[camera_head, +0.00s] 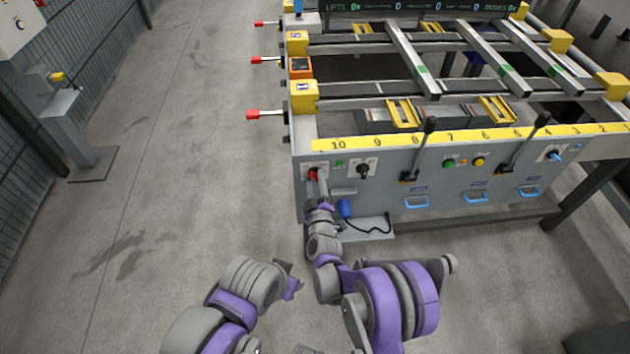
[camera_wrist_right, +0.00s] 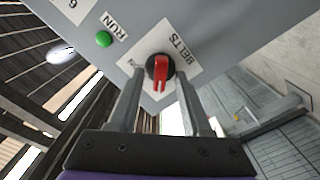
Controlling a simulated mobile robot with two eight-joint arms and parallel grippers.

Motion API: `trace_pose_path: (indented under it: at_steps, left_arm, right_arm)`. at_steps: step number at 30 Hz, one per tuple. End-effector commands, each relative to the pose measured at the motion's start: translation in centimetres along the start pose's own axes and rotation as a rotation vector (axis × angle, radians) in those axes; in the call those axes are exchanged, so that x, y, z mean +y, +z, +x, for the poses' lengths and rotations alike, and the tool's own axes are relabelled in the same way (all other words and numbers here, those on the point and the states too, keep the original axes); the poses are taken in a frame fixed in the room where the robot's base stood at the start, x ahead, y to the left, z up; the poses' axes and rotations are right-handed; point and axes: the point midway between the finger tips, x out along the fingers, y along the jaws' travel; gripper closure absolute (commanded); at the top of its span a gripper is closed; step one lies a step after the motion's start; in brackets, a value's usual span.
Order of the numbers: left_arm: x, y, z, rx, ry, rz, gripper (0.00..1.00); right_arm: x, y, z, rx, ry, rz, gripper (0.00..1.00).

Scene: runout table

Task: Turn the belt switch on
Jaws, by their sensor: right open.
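The belt switch (camera_wrist_right: 160,72) is a red handle on a round black base, on a white plate marked BELTS. In the right wrist view its handle points roughly down the picture, toward my gripper's palm. In the head view the switch (camera_head: 313,174) is at the left end of the grey front panel (camera_head: 400,205). My right gripper (camera_head: 319,184) is open in front of it, one finger on each side of the handle in the wrist view. I cannot tell whether the fingers touch it. My left gripper (camera_head: 292,286) is low in the head view; its jaws are unclear.
A green RUN light (camera_wrist_right: 104,39) sits beside the switch, and a black knob (camera_head: 363,170) is further right. Black levers (camera_head: 418,150) and blue handles (camera_head: 416,202) follow. Red-tipped rods (camera_head: 266,114) stick out left. The floor (camera_head: 170,180) to the left is clear.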

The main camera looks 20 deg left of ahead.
Motion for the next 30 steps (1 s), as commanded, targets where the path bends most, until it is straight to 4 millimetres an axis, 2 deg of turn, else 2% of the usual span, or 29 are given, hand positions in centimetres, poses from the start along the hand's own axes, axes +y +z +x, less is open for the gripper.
trace_pose_path:
  at_steps: [8, 17, 30]
  left_arm:
    - [0.00, 0.00, 0.00, 0.000, 0.000, 0.000, 0.50]
    - [0.00, 0.00, 0.00, 0.000, 0.000, 0.000, 0.50]
    - [0.00, 0.09, 0.20, -0.001, 0.000, 0.000, 0.50]
  right_arm:
    - [-0.01, 0.01, 0.20, 0.000, 0.000, 0.000, 0.51]
    - [-0.01, 0.00, 0.18, 0.000, -0.001, 0.000, 1.00]
    - [-0.04, 0.01, 0.17, 0.000, -0.001, 0.021, 1.00]
